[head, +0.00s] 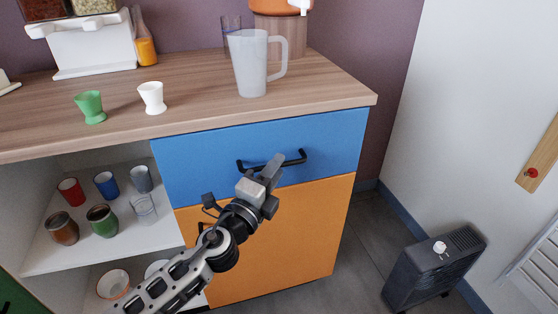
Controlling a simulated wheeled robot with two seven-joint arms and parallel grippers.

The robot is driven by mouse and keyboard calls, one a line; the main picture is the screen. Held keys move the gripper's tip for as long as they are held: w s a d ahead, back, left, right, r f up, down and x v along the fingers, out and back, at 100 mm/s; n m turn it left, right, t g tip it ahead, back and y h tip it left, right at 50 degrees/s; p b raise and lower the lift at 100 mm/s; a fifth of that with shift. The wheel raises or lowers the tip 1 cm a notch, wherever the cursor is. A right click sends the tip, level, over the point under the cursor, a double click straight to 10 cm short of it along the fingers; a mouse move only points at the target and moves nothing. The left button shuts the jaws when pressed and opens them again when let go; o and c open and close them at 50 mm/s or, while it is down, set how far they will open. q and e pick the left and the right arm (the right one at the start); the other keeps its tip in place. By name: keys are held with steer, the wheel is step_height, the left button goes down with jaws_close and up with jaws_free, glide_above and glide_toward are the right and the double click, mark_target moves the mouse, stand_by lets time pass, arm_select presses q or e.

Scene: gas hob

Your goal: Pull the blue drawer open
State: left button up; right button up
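The blue drawer (205,157) is under the right part of the wooden counter, above an orange front. Its face looks flush with the cabinet, so it appears closed. A black bar handle (295,160) runs across the middle of the drawer face. My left gripper (271,167) reaches up from the lower left, and its fingers overlap the middle of the handle. The fingers hide that part of the bar, so I cannot tell whether they are shut around it or just in front of it. My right gripper is out of view.
The orange front (295,235) is below the drawer. An open shelf (110,245) with several cups is to the left. A clear pitcher (249,65), a green cup (90,107) and a white cup (152,97) stand on the counter (200,103). A dark heater (435,268) stands on the floor at right.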

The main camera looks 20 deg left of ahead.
arm_select(q)
steer(key=shift+x, duration=1.05)
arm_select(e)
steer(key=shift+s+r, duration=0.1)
arm_select(q)
jaws_close()
steer(key=shift+s+d, duration=0.1)
